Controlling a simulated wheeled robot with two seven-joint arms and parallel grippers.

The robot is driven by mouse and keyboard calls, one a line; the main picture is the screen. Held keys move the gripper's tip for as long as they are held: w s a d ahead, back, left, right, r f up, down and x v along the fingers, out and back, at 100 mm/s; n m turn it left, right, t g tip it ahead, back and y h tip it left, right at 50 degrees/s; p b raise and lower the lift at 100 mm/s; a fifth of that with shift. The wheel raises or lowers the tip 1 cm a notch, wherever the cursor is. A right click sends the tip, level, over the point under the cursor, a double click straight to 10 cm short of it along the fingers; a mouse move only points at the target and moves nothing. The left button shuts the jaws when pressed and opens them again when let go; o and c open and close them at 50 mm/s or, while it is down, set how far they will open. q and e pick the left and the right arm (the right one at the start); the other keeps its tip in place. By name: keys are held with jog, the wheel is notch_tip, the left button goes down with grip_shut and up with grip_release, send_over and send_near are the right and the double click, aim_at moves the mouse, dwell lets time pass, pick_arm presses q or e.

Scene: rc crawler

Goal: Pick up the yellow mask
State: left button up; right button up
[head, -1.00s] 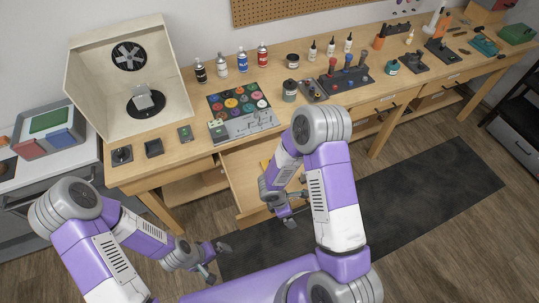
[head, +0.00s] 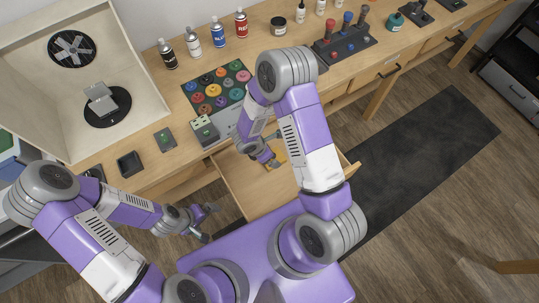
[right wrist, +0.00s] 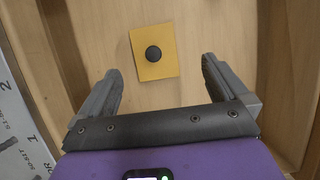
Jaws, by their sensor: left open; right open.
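The yellow mask (right wrist: 150,70), a flat yellow rectangle with a round black knob on it, lies on the wooden floor of an open drawer (head: 240,187). In the head view a bit of the yellow mask (head: 280,152) shows beside my right gripper, and my right arm hides part of it. My right gripper (right wrist: 160,68) is open and empty over the drawer, with the mask ahead of and between its fingertips and the knob just beyond them. My left gripper (head: 208,222) is open and empty, in front of the workbench and left of the drawer.
The drawer walls stand close around my right gripper. Above it, the workbench carries a palette of coloured discs (head: 215,90), spray cans (head: 220,35) and a spray booth (head: 25,70) with a grey part on a turntable (head: 107,113). A dark mat (head: 420,160) lies on the floor.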

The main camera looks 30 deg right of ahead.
jog(key=shift+w+f+b, duration=0.2)
jog(key=shift+w+f, duration=0.05)
jog(key=shift+f, duration=0.25)
jog(key=shift+w+f+b, duration=0.2)
jog(key=shift+w+f, duration=0.05)
jog(key=shift+f, duration=0.25)
jog(key=shift+x, duration=3.6)
jog(key=c, duration=1)
